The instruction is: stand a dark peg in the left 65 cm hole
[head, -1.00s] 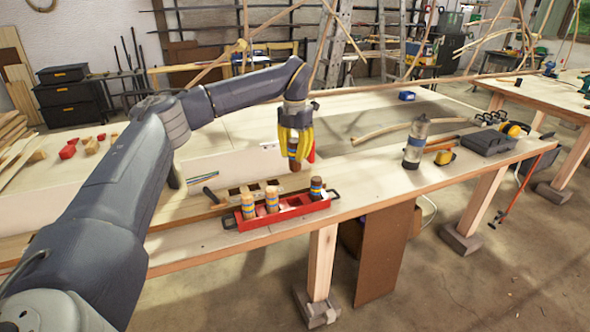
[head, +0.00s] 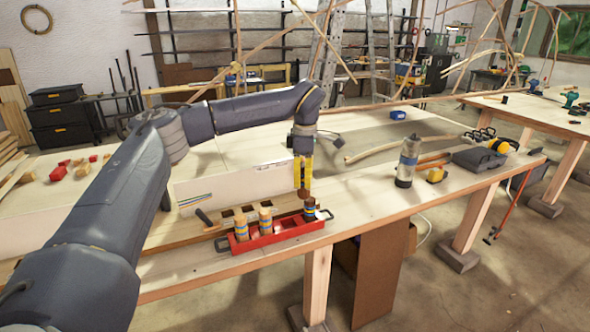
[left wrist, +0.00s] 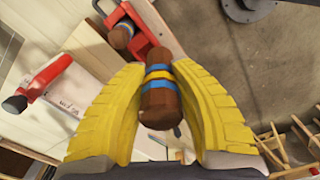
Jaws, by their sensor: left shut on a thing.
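My left gripper (head: 303,178) is shut on a dark brown peg (left wrist: 160,100) with blue and yellow bands. The peg sits between the yellow fingers in the left wrist view. In the head view the gripper points down at the right end of a red tray (head: 280,236). Another dark peg (head: 309,209) stands in that end, close to the held one; whether they touch I cannot tell. Two lighter banded pegs (head: 266,221) stand further left in the tray. A wooden strip with dark square openings (head: 240,210) lies behind the tray. No 65 cm mark is readable. My right gripper is not in view.
A white board (head: 222,192) with coloured lines stands behind the strip. A dark-handled tool (head: 206,218) lies at the tray's left. A grey bottle (head: 407,162) stands further right on the bench. The bench top between tray and bottle is clear.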

